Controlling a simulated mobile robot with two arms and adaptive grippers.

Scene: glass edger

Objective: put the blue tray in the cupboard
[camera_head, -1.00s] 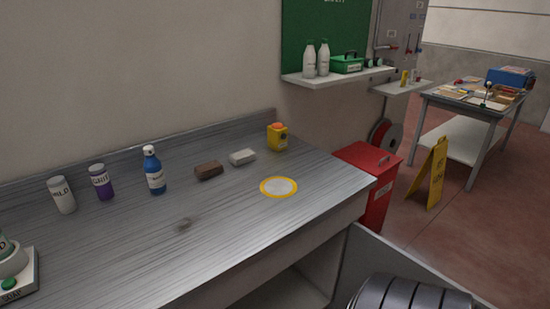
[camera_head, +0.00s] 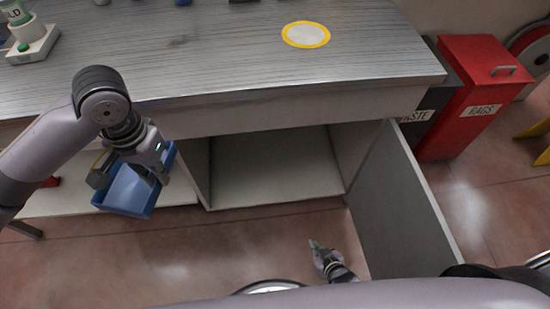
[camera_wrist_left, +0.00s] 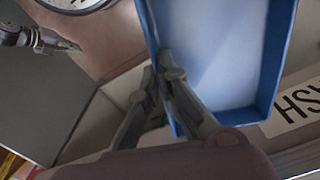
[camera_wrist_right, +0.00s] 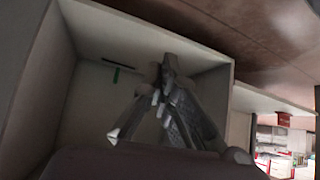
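The blue tray (camera_head: 128,190) hangs tilted in front of the bench's lower left side, left of the cupboard opening. My left gripper (camera_head: 150,165) is shut on its rim. In the left wrist view the fingers (camera_wrist_left: 163,68) pinch one wall of the tray (camera_wrist_left: 268,62). The cupboard (camera_head: 270,188) under the bench is open and its visible floor is bare. Its grey door (camera_head: 400,205) is swung out on the right. My right gripper (camera_head: 316,246) is low in front of the opening, beside the door, with fingertips together and holding nothing visible. The right wrist view shows its fingers (camera_wrist_right: 165,75).
The steel bench top (camera_head: 220,50) lies above, with a yellow-ringed disc (camera_head: 306,35) on it. A red rags bin (camera_head: 475,90) and a dark waste bin (camera_head: 435,110) stand right of the door. The floor (camera_head: 230,245) before the cupboard is clear.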

